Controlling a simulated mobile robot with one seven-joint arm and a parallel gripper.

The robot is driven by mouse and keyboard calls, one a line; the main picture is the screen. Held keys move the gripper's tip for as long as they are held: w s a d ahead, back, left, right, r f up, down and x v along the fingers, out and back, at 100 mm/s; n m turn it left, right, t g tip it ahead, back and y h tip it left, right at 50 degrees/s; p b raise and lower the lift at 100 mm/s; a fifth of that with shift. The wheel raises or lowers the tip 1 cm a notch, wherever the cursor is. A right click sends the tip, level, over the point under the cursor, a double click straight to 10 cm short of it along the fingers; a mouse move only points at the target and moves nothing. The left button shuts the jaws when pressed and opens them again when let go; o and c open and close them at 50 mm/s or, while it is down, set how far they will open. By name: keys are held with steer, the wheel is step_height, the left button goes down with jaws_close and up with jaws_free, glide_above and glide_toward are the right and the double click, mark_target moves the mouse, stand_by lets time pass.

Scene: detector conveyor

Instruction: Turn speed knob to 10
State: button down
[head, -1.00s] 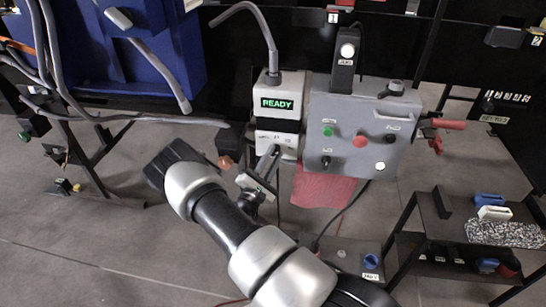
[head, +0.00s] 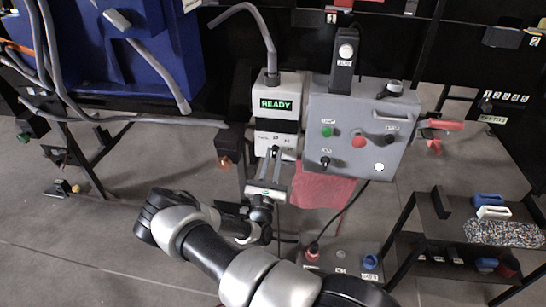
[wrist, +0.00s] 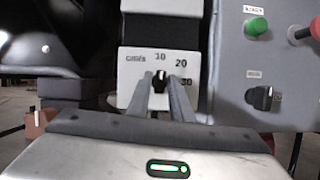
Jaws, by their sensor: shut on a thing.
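The speed knob (wrist: 160,79) is small and black, on the pale lower panel (wrist: 135,62) of the READY unit. It is marked cm/s, 10, 20 and 30. The knob sits below the 10 mark. Its pointer is too small to read clearly, but the knob looks roughly upright. My gripper (wrist: 161,78) is shut on the knob, one grey finger on each side. In the head view my gripper (head: 275,151) reaches the panel from below, and its fingers hide the knob there. The green READY display (head: 276,105) is lit above it.
A grey control box (head: 345,115) with a green button, a red button and black knobs stands just right of the unit. A dark post with an orange part (head: 226,162) is close on the left. A red sheet (head: 320,190) hangs below right. A shelf (head: 430,215) stands at lower right.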

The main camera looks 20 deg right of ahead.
steer(key=shift+f+n+y, duration=0.1)
steer(key=shift+n+y, duration=0.2)
steer(key=shift+n, duration=0.6)
steer(key=c, duration=1.8)
jaws_free()
steer(key=shift+o, duration=0.2)
steer(key=shift+s, duration=0.1)
steer(key=p+v, duration=0.1)
steer(key=v, duration=1.6)
steer(key=shift+f, duration=0.3)
steer(key=shift+d, duration=0.1)
